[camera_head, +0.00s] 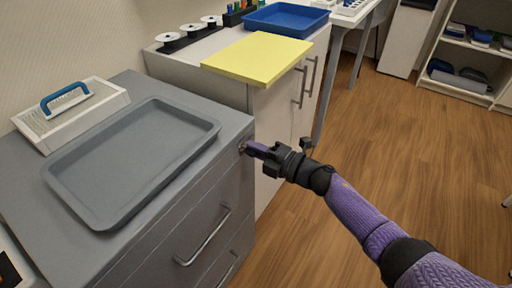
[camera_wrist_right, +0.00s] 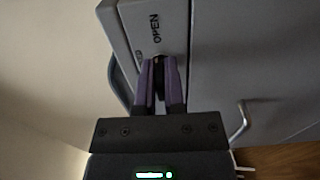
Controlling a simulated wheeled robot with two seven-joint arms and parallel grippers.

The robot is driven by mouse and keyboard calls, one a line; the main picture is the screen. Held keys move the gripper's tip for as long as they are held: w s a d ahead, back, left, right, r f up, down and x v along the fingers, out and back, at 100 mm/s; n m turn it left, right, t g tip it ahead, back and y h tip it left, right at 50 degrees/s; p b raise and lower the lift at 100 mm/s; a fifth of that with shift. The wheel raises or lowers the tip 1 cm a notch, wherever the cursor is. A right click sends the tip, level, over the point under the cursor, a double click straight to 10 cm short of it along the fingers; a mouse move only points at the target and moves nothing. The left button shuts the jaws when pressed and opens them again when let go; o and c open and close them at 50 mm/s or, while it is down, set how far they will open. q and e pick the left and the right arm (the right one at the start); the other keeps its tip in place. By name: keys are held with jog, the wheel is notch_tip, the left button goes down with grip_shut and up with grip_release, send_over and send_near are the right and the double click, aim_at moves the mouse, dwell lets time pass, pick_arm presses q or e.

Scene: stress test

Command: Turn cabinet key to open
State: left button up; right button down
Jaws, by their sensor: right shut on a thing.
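The grey cabinet (camera_head: 190,215) stands at the left in the head view, its drawers facing right. My right gripper (camera_head: 252,149) reaches its upper right corner from the right. In the right wrist view my right gripper (camera_wrist_right: 160,75) has its purple fingers shut on the dark key (camera_wrist_right: 158,80) at the cabinet front. The fingers hide most of the key. The word OPEN (camera_wrist_right: 155,28) is printed on the grey panel (camera_wrist_right: 140,15) just beyond the fingertips. My left gripper is in neither view.
A grey tray (camera_head: 72,200) and a white box with a blue handle (camera_head: 65,95) sit on the cabinet top. A drawer handle (camera_head: 205,240) sticks out below the gripper. A yellow board (camera_head: 258,57) overhangs the white cabinet behind. The wooden floor (camera_head: 400,130) to the right is clear.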

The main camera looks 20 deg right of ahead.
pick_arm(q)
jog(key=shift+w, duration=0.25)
pick_arm(e)
jog(key=c, duration=0.7)
grip_release()
pick_arm(q)
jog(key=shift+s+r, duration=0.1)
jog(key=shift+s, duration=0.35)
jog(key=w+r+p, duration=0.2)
jog(key=p, duration=0.1)
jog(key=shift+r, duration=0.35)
pick_arm(e)
jog(key=v, duration=1)
